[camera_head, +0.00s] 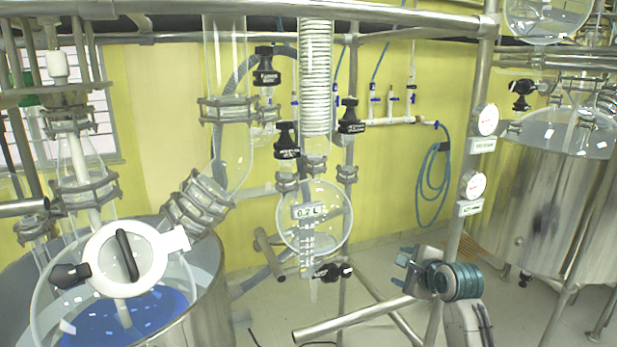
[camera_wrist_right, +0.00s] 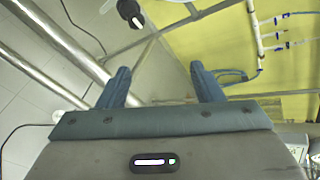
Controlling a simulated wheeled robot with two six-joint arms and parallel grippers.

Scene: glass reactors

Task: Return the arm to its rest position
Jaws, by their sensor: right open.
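My right gripper (camera_head: 400,268) is at the lower right of the head view, on an arm that comes up from the bottom edge. It points left, beside a steel upright post, and nothing is in it. In the right wrist view the right gripper (camera_wrist_right: 160,84) shows two blue-grey fingers spread wide apart with an empty gap. A black valve handle (camera_wrist_right: 130,12) shows beyond the fingers at the top of that view. My left gripper is not in view.
A round glass vessel (camera_head: 314,222) marked 0.2 L hangs left of the gripper, with a black-handled valve (camera_head: 333,272) below. A horizontal steel pipe (camera_head: 355,319) runs under the gripper. A steel tank (camera_head: 540,205) stands at right. A coiled blue hose (camera_head: 432,185) hangs on the wall.

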